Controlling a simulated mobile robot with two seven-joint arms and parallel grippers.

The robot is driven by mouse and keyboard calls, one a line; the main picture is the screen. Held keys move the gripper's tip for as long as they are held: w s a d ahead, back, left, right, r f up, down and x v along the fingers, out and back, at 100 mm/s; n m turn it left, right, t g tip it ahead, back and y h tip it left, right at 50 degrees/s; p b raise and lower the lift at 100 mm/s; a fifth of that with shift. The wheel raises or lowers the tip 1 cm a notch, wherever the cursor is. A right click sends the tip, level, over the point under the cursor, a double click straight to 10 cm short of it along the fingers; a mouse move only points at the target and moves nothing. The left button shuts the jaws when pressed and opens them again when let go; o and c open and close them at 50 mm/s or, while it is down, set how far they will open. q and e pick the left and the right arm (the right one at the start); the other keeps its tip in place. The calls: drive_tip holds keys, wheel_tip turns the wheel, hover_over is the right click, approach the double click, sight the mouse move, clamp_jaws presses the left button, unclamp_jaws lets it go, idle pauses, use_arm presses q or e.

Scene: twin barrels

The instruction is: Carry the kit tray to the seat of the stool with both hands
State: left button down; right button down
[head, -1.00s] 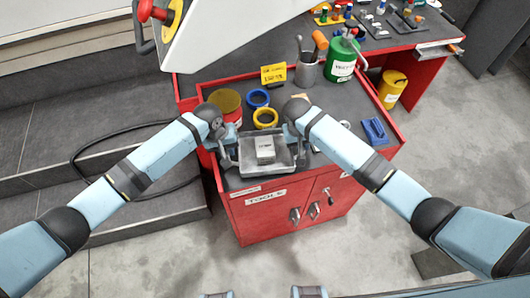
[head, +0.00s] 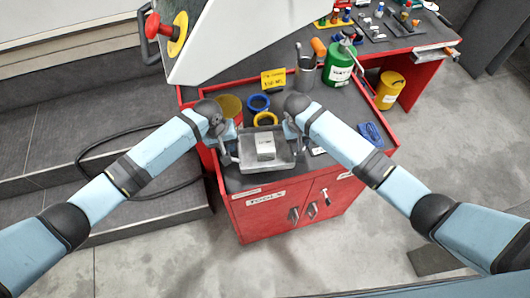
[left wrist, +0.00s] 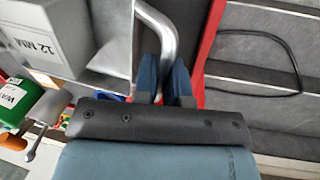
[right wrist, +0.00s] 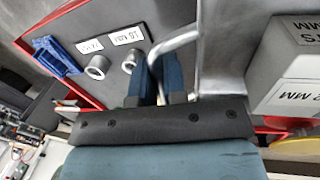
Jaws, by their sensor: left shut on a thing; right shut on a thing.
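The kit tray (head: 228,160) is a shallow grey metal tray with a bent-rod handle at each end, over the front of the red cabinet's dark top. A pale grey box (head: 265,146) with printed labels sits in it. My left gripper (head: 224,158) is shut on the tray's left handle (left wrist: 168,30), which shows between its blue fingers in the left wrist view. My right gripper (head: 302,150) is shut on the right handle (right wrist: 178,42). The tray looks about level; I cannot tell whether it touches the top. No stool is visible.
Behind the tray stand blue (head: 258,103) and yellow (head: 265,119) rings, a red tin, a tool cup (head: 304,76) and a green can (head: 338,68). A blue object (head: 370,134) lies right. A black hose (head: 90,152) crosses the left steps.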

use_arm(q)
drive_tip(key=shift+r, duration=0.35)
use_arm(e)
drive_tip(key=shift+r, duration=0.35)
